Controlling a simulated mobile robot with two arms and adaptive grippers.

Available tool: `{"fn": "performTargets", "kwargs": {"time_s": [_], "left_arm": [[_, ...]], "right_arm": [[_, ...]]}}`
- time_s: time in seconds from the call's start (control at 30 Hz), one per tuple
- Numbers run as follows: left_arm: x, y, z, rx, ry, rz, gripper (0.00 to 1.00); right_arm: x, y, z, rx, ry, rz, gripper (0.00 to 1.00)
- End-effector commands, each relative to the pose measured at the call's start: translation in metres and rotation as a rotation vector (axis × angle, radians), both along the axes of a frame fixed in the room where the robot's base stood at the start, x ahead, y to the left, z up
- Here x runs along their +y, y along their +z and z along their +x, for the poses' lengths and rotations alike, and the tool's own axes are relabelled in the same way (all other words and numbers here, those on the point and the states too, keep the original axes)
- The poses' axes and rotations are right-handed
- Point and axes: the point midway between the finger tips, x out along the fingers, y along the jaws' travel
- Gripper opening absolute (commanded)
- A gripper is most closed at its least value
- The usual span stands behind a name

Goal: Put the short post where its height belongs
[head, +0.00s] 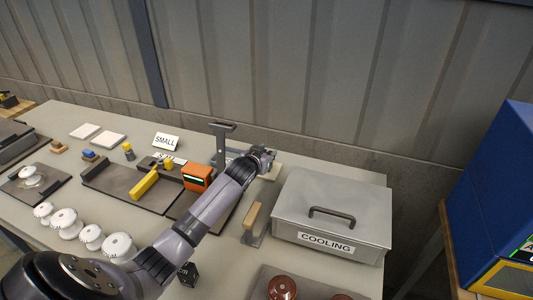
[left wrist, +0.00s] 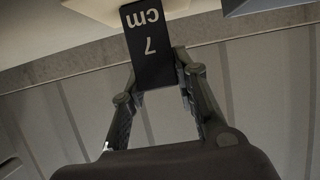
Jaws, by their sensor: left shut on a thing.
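A black post (left wrist: 148,45) marked "7 cm" is between the fingers of my left gripper (left wrist: 155,75) in the left wrist view. The lettering appears upside down there. In the head view my left gripper (head: 265,157) is over the back of the table, between a dark upright stand (head: 221,140) and the grey box, above a pale pad (head: 269,172). The post is mostly hidden by the gripper in the head view. Whether it touches the pad I cannot tell. Another small black block (head: 188,274) with markings is beside my forearm. My right gripper is not in view.
A grey lidded box (head: 335,205) labelled "COOLING" stands close on the right. An orange device (head: 197,177) and a dark tray (head: 110,180) are left of my arm. Several white insulators (head: 65,222) line the front left. A "SMALL" sign (head: 166,142) stands behind. A wooden-handled tool (head: 252,222) lies near the box.

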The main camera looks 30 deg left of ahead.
Motion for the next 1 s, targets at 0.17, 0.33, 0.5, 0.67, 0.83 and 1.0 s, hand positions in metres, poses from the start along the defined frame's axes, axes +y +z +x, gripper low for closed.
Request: {"fn": "performTargets", "kwargs": {"time_s": [0.17, 0.33, 0.5, 0.67, 0.83, 1.0], "left_arm": [[0.0, -0.001, 0.0, -0.002, 0.0, 0.0, 0.0], [0.0, -0.002, 0.0, 0.0, 0.0, 0.0, 0.35], [0.0, -0.002, 0.0, 0.0, 0.0, 0.0, 0.47], [0.0, -0.002, 0.0, 0.0, 0.001, 0.0, 0.48], [0.0, 0.0, 0.0, -0.001, 0.001, 0.002, 0.48], [-0.002, 0.005, -0.01, -0.001, 0.0, 0.0, 0.48]], "right_arm": [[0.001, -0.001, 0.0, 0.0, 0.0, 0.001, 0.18], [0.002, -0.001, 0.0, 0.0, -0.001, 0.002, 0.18], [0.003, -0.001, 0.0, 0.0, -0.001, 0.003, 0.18], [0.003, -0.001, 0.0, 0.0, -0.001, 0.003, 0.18], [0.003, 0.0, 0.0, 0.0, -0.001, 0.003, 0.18], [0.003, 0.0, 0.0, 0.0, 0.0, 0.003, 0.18]]}}
